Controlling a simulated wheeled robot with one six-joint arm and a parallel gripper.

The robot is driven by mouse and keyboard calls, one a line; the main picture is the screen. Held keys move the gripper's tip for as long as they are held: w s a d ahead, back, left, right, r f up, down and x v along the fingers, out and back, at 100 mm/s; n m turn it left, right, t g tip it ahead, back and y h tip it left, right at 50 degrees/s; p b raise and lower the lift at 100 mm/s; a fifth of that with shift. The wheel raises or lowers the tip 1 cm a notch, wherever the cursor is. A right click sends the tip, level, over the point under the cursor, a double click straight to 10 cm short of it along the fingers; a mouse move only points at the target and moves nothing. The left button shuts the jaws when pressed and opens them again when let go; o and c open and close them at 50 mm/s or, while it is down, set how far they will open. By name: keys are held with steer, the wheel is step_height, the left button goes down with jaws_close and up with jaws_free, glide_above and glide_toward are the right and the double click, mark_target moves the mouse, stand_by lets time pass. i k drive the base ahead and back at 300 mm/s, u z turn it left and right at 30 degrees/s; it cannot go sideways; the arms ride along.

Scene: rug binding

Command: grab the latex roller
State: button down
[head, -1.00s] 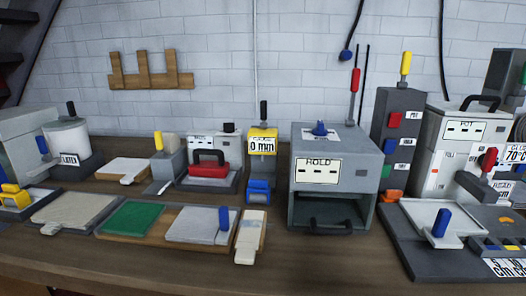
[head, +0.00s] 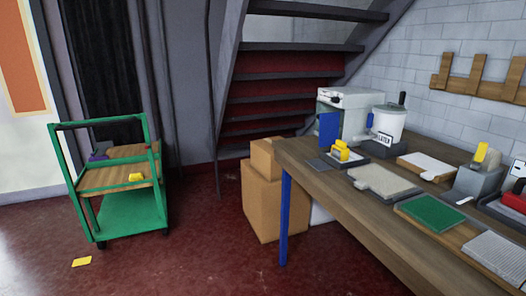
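No thing is marked as the latex roller, and I cannot tell for sure which one it is. Another small yellow piece (head: 135,177) lies on the cart. My gripper is not in view.
The wooden bench (head: 330,194) holds a beige pad (head: 384,181), a green pad (head: 432,212) and a grey ribbed pad (head: 492,256). Cardboard boxes (head: 265,201) stand by its left end. A green cart (head: 128,212) is at left; a yellow piece (head: 82,262) lies on the open red floor.

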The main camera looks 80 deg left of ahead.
mark_target(340, 150)
steer(key=u, duration=2.65)
steer(key=k, duration=1.1)
steer(key=u, duration=0.9)
steer(key=i, duration=1.7)
steer(key=z, duration=0.35)
steer(key=i, duration=1.25)
steer(key=z, duration=1.75)
steer(key=i, duration=1)
steer(key=z, duration=0.95)
